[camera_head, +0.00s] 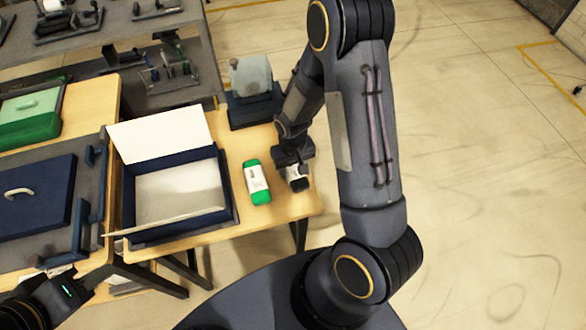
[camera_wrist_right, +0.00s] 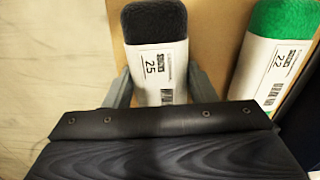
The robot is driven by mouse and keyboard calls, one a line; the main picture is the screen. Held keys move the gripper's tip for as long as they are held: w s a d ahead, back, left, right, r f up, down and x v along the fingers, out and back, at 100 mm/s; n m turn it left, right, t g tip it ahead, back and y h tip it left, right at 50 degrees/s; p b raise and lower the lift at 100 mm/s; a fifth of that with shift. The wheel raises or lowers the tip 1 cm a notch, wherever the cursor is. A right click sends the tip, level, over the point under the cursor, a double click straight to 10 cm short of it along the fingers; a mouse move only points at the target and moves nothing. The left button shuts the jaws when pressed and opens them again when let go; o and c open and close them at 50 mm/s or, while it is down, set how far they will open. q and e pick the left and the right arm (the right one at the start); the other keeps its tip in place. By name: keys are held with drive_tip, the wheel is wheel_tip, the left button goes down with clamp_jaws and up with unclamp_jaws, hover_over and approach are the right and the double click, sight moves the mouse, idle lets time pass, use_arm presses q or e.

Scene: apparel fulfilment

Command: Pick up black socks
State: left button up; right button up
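The black socks (camera_head: 299,185) are a dark bundle with a white paper band, lying near the right edge of the wooden table. In the right wrist view the black socks (camera_wrist_right: 155,22) show a label reading 25. My right gripper (camera_head: 295,168) is down over them. In the right wrist view its two fingers (camera_wrist_right: 160,90) stand apart, one on each side of the band; I see no clear squeeze. The gripper body hides the near end of the socks. My left gripper (camera_head: 58,296) is at the lower left corner, its fingers not distinguishable.
Green socks (camera_head: 257,183) with a white band lie just left of the black ones; they also show in the right wrist view (camera_wrist_right: 285,45). Left of them is an open box (camera_head: 232,212) with white lining. A dark blue stand (camera_head: 254,108) is behind.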

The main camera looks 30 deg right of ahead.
drive_tip(key=shift+c, duration=1)
